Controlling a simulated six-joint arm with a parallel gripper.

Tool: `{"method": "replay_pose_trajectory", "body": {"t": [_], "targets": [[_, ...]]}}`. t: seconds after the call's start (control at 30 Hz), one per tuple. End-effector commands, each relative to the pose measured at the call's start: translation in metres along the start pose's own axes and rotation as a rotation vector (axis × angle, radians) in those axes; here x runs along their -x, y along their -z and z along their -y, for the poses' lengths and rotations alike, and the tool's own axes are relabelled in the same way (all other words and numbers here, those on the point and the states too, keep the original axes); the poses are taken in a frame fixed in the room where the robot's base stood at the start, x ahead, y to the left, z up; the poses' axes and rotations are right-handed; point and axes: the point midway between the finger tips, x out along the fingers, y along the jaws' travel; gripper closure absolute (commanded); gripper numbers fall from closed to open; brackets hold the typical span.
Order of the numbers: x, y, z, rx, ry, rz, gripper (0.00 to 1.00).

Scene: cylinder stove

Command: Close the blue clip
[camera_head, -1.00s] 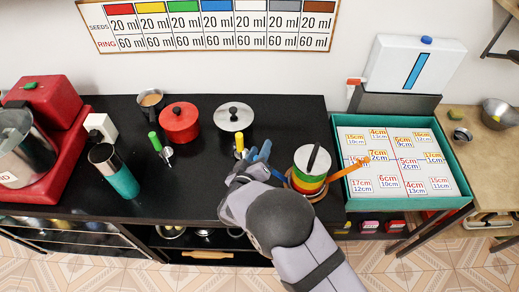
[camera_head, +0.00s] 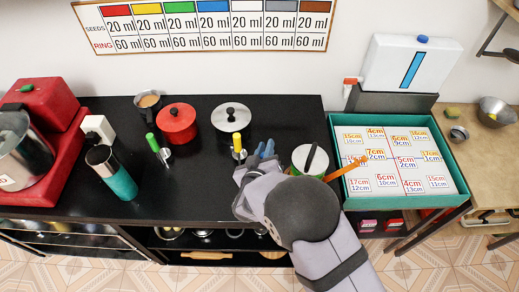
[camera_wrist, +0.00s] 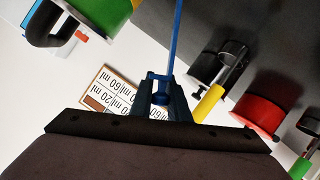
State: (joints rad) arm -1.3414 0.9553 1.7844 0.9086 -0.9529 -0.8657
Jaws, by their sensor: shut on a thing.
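The blue clip (camera_head: 268,148) is near the front right of the black counter. In the head view, only a small blue part shows beyond my gripper (camera_head: 259,159). In the wrist view, a thin blue rod (camera_wrist: 178,35) of the clip runs up from between the fingers of my gripper (camera_wrist: 163,88). My gripper is shut on the blue clip. My wrist and the fingers hide much of the clip, so how far it is closed cannot be told.
A striped pot (camera_head: 310,158) stands close right of my gripper, partly hidden by my arm. A yellow-handled item (camera_head: 237,143) is close left. A grey lid (camera_head: 231,116), red pot (camera_head: 177,122) and green-handled item (camera_head: 153,143) stand farther left. A teal tray (camera_head: 337,150) is right.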

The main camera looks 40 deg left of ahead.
Motion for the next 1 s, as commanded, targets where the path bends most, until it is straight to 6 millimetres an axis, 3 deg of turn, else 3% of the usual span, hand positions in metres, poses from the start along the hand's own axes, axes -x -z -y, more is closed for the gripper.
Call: {"method": "replay_pose_trajectory", "body": {"t": [0.5,1.0], "targets": [[-0.007,-0.015,-0.058,-0.360,0.145,-0.002,1.00],[-0.009,-0.021,-0.074,-0.362,0.149,0.000,1.00]]}}
